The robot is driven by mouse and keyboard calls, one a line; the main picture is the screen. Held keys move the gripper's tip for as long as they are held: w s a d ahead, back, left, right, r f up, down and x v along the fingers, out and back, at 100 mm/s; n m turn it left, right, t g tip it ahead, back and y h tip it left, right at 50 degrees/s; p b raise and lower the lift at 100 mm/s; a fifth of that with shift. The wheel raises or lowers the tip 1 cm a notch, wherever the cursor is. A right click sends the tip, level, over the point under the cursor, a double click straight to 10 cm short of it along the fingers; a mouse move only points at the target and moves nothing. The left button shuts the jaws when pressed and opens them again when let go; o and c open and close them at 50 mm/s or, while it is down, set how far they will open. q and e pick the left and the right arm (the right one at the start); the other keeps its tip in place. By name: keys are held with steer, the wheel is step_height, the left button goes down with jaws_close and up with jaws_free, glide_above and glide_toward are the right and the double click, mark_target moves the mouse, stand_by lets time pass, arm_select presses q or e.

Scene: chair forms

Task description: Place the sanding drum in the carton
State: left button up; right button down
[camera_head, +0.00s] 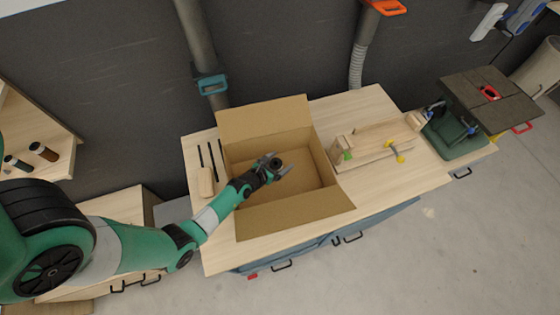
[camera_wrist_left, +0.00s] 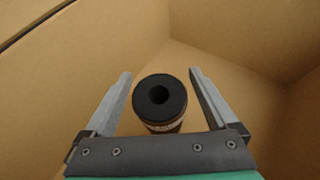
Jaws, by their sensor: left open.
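The carton (camera_head: 308,178) is an open cardboard box with its flaps spread, standing on the wooden workbench. My left gripper (camera_head: 283,168) is inside the carton's opening, seen from above in the head view. In the left wrist view, my left gripper (camera_wrist_left: 160,82) is open. The sanding drum (camera_wrist_left: 160,97), a black cylinder with a hole in its top and a brownish side, is between the two fingers, with a gap on each side. The carton's brown walls (camera_wrist_left: 235,40) surround it. Whether the drum touches the carton floor is hard to tell. My right gripper is not in view.
The workbench (camera_head: 225,255) has a small wooden block (camera_head: 206,182) and dark slots left of the carton. A wooden fixture with clamps (camera_head: 372,143) stands to its right. A green machine (camera_head: 453,135) is farther right. A shelf at left holds small dark cylinders (camera_head: 43,151).

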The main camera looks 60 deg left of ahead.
mark_target(273, 166)
arm_select(q)
steer(key=shift+r, duration=0.1)
steer(key=shift+s+r+p, duration=0.1)
steer(key=shift+r+p, duration=0.15)
steer(key=shift+p, duration=0.05)
steer(key=p+v, duration=0.2)
steer(key=v, duration=0.4)
steer(key=shift+s+d+p, duration=0.1)
steer(key=shift+p, duration=0.25)
steer(key=shift+s+d+r, duration=0.2)
steer(key=shift+s+d, duration=0.05)
steer(key=shift+s, duration=0.2)
